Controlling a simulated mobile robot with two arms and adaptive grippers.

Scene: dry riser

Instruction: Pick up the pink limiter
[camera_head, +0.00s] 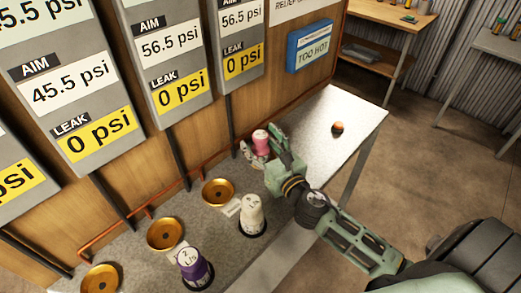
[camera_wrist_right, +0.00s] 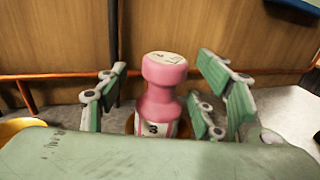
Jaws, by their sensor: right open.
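The pink limiter (camera_head: 261,142) stands upright near the back of the grey bench, towards its right part. It has a pale top and a white label marked 3, and in the right wrist view it (camera_wrist_right: 163,92) stands between the spread fingers. My right gripper (camera_head: 258,150) is open around the limiter, with a finger on each side and visible gaps in the wrist view (camera_wrist_right: 165,95). The limiter's lower part is hidden behind the gripper's palm. My left gripper is not in view.
A white limiter (camera_head: 251,214) and a purple limiter (camera_head: 194,268) stand on the bench (camera_head: 310,125). Brass cups (camera_head: 218,192) sit along it, and a copper pipe (camera_head: 120,221) runs behind. A small orange-brown ball (camera_head: 337,127) lies at the right. Gauge panels (camera_head: 165,60) hang above.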

